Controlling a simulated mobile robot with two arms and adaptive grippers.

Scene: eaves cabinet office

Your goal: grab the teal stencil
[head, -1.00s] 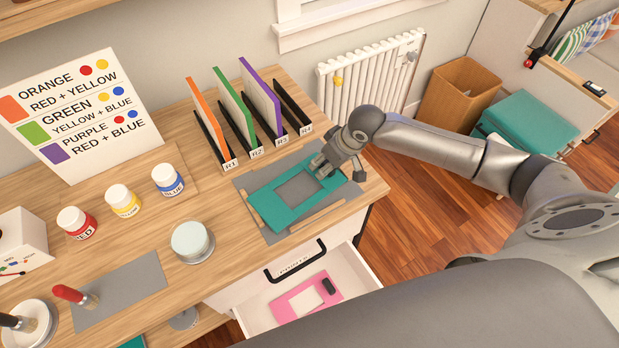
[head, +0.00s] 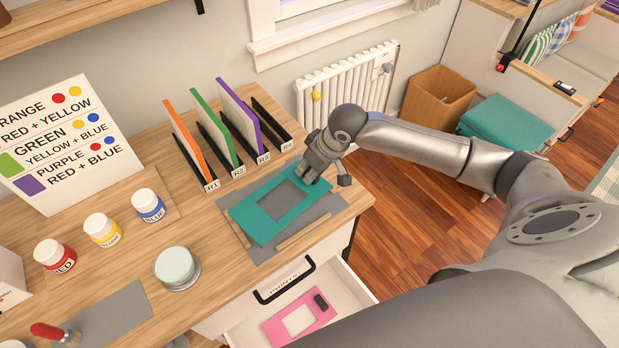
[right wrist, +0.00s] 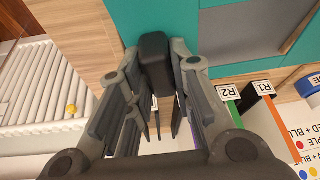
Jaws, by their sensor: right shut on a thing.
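The teal stencil (head: 257,222), a flat frame with a rectangular opening, is over the grey mat (head: 322,209) at the worktop's right end. It sits off-line with the mat and overlaps the left wooden strip (head: 238,232); it looks slightly raised, but the gap is hard to judge. My right gripper (head: 312,176) is at its far right end. In the right wrist view my right gripper's fingers (right wrist: 158,75) are shut on the stencil's black handle (right wrist: 154,52), with the teal sheet (right wrist: 150,17) beyond. My left gripper is not in view.
A rack with orange, green and purple boards (head: 240,118) stands behind the stencil. Paint jars (head: 148,205) and a round pale-lidded container (head: 176,267) stand to the left. Below, an open drawer (head: 345,285) holds a pink stencil (head: 278,328).

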